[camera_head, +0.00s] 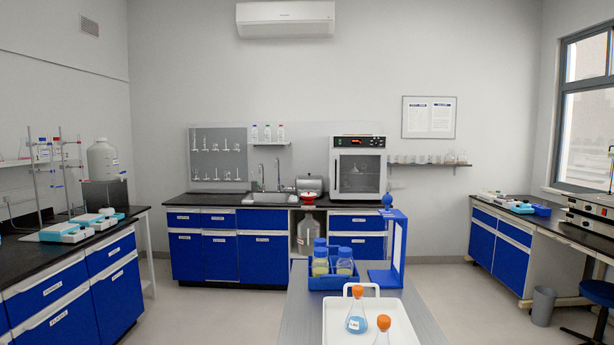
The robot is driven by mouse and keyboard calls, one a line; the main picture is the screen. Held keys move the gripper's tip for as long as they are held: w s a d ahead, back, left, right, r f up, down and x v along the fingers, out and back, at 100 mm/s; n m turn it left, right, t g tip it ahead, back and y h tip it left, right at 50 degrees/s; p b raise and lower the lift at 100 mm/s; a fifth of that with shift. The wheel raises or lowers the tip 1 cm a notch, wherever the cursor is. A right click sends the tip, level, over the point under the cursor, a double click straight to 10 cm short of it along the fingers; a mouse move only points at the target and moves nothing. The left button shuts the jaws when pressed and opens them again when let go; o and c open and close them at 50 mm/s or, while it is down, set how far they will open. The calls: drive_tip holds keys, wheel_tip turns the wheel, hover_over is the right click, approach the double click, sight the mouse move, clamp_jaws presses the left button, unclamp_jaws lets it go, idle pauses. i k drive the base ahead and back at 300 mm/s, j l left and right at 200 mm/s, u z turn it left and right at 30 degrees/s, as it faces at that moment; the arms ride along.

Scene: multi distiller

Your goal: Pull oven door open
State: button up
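The oven (334,172) is a white box with a black control panel on top. It stands on the black counter against the back wall, right of the sink. Its door (359,194) faces me, has a dark glass window and looks shut. My gripper is not in view.
A grey surface (296,308) close in front carries a white tray (401,336) with orange-capped flasks, a blue bottle rack (333,284) and a blue stand (397,245). Blue cabinets with black tops line both sides. Open floor (215,305) lies left of the grey surface.

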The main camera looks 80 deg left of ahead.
sight(357, 174)
drive_tip(key=j+u, duration=0.1)
drive_tip(key=u, duration=1.95)
drive_tip(key=i+j+u, duration=0.85)
drive_tip(key=i+j, duration=0.2)
drive_tip(key=i+z, duration=0.15)
drive_tip(key=i, duration=0.6)
drive_tip(key=i+j+z, duration=0.2)
drive_tip(key=i, duration=2.45)
drive_tip(key=i+l+z, duration=0.1)
drive_tip(key=i+z, duration=0.15)
drive_tip(key=i, duration=0.6)
drive_tip(key=i+j+z, duration=0.1)
drive_tip(key=i+z, duration=0.15)
drive_tip(key=i, duration=0.6)
